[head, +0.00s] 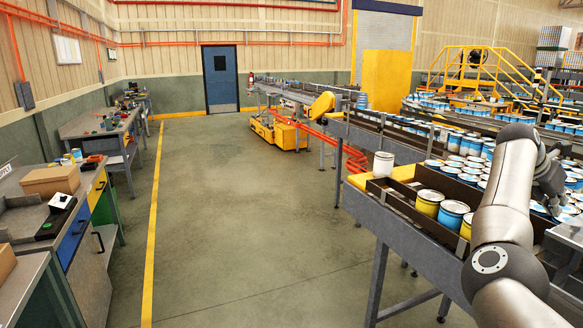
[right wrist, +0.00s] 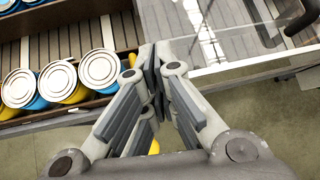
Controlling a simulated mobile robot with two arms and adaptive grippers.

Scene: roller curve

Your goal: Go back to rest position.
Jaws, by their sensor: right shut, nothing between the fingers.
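My right arm reaches over the roller conveyor in the head view, and my right gripper (head: 548,180) is partly hidden by its own arm there. In the right wrist view my right gripper (right wrist: 155,65) has its fingers together with nothing between them. It is beside a row of cans, with a blue can (right wrist: 101,68) to the left of its fingers. My left gripper is in neither view.
The conveyor (head: 398,206) carries a yellow can (head: 428,202), a blue can (head: 453,216) and many others. A white can (head: 383,163) stands at its corner. Workbenches with a cardboard box (head: 50,181) line the left. The floor (head: 235,215) between is clear.

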